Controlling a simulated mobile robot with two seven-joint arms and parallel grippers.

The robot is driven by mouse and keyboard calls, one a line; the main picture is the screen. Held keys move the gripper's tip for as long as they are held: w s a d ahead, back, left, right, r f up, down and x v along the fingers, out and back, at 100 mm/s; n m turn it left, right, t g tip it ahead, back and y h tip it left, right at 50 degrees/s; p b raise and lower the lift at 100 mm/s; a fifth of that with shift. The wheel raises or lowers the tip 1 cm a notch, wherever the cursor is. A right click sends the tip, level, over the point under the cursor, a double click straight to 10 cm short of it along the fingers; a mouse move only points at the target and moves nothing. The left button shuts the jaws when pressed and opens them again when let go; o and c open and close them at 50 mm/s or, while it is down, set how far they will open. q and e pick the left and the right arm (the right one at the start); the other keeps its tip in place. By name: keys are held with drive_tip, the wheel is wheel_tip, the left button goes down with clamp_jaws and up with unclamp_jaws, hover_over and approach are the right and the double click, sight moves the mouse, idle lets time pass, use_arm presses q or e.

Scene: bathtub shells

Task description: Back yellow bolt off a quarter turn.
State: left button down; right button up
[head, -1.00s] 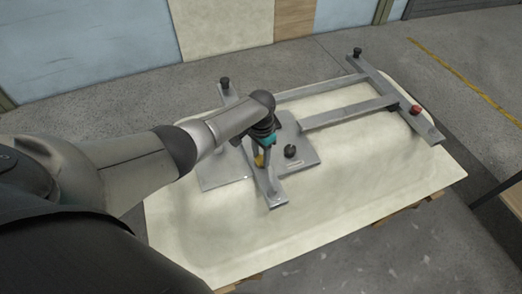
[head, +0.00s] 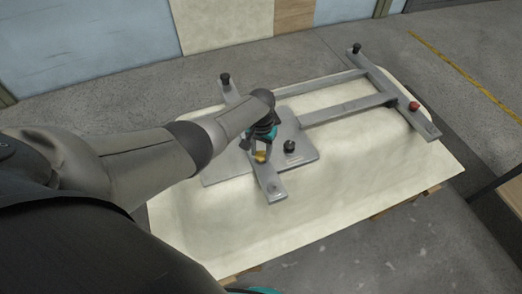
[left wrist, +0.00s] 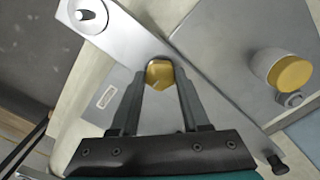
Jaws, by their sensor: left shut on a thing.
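The yellow bolt (head: 261,157) stands on a grey metal bar that runs across the frame on the cream shell. In the left wrist view its faceted yellow head (left wrist: 160,73) sits between my fingertips. My left gripper (head: 261,153) reaches down from above and is shut on this bolt head; it also shows in the left wrist view (left wrist: 160,80). The bolt's lower part is hidden. My right gripper is not in view.
The cream shell (head: 330,215) carries the grey frame (head: 350,109). The left wrist view shows another yellow-topped cylinder (left wrist: 292,73) on a plate.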

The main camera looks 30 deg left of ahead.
sight(261, 154)
use_arm(q)
drive_tip(key=shift+w, duration=0.1)
drive_tip(key=shift+c, duration=1.9)
unclamp_jaws()
drive_tip(key=shift+r+p, duration=0.4)
drive_tip(key=shift+r, duration=0.25)
wheel_tip(261, 154, up, 14)
drive_tip(key=p, duration=0.4)
